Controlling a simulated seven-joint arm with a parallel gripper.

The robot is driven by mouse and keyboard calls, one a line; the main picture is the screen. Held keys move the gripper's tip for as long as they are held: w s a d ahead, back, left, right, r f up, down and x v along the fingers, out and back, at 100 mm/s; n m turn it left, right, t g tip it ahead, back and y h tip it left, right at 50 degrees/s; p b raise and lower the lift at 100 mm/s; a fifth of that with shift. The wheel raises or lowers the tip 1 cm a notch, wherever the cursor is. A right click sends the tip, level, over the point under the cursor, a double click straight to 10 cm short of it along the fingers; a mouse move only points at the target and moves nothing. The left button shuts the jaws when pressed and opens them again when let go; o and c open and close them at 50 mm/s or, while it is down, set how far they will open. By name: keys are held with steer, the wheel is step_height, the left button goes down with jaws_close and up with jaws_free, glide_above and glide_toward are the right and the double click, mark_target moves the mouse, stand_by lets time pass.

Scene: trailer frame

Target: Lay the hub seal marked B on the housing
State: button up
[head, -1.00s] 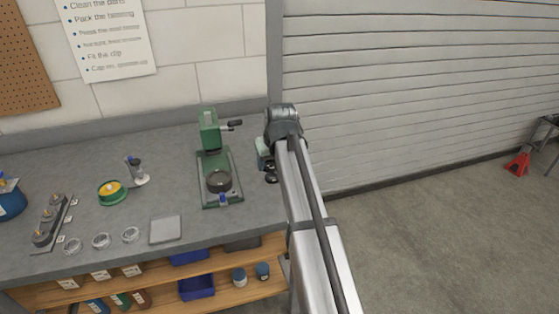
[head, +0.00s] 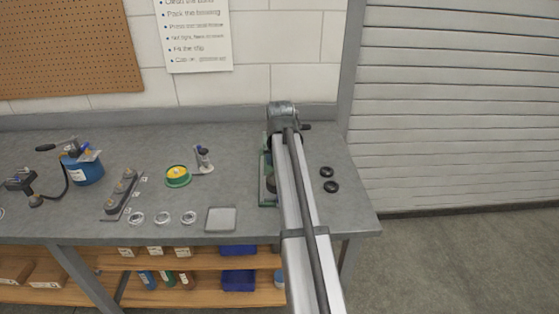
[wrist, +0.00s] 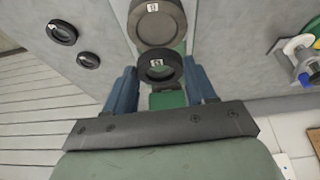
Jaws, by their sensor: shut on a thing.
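My gripper (wrist: 160,72) is shut on a black ring, the hub seal (wrist: 158,78), between its blue fingers in the wrist view. The seal's small white tag looks like a B. Just beyond it is a larger dark round housing (wrist: 160,29) with a similar white tag, on the green press. The seal overlaps the housing's near edge in the picture; I cannot tell whether they touch. In the head view my arm covers the gripper, the held seal and most of the press (head: 264,188).
Two other black seals (head: 327,171) (head: 331,187) lie on the bench to the right of my arm. Left of the press are a grey pad (head: 220,219), several clear rings (head: 163,218), a green-and-yellow tin (head: 177,176) and a blue pot (head: 84,168). The bench right of the arm is otherwise clear.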

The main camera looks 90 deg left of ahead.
steer(key=shift+f, duration=0.1)
steer(key=shift+f, duration=2.4)
steer(key=shift+f, duration=0.55)
stand_by(1.4)
steer(key=o, duration=1.1)
steer(key=shift+w, duration=0.1)
steer(key=o, duration=0.3)
steer(key=shift+f, duration=0.1)
steer(key=shift+r, duration=0.25)
